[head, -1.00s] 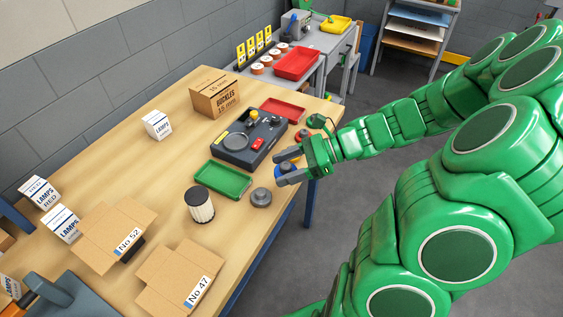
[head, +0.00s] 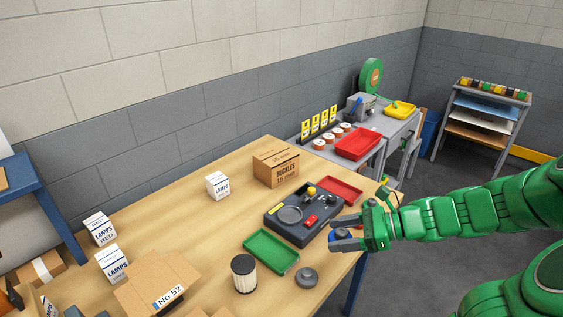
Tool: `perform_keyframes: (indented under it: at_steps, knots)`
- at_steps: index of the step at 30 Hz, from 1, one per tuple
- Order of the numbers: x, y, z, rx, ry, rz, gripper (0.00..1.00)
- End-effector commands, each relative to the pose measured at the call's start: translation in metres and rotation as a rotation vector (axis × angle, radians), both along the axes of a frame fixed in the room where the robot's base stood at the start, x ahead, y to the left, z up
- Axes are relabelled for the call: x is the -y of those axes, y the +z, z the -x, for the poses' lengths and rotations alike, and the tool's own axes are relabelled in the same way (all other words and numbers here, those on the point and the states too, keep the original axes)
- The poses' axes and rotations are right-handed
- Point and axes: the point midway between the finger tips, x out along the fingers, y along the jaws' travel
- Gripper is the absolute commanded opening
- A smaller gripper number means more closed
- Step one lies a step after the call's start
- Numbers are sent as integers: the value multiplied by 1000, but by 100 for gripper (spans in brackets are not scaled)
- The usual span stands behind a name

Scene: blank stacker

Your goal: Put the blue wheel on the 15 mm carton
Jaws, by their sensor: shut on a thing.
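The 15 mm carton (head: 270,172) is a closed brown box printed "BUCKLES", standing near the back right of the wooden table. My gripper (head: 340,233) is at the table's right edge, in front of the dark device. It is shut on the blue wheel (head: 341,235), of which only a small part shows between the grey fingers. The wheel is to the right of the carton and nearer to me. I cannot tell whether it touches the table.
A dark device (head: 279,227) with a yellow knob stands between my gripper and the carton. A red tray (head: 340,190), a green tray (head: 271,252), a grey disc (head: 306,278) and a ribbed cylinder (head: 244,275) are nearby.

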Motion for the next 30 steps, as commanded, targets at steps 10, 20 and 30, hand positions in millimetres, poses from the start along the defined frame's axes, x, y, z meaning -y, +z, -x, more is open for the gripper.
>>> perform_keyframes:
  at_steps: [10,20,30]
  knots:
    - [-7,12,-86,1,-75,-3,32]
    - [-25,30,-163,2,-148,0,32]
    - [-62,59,-237,2,-213,-2,32]
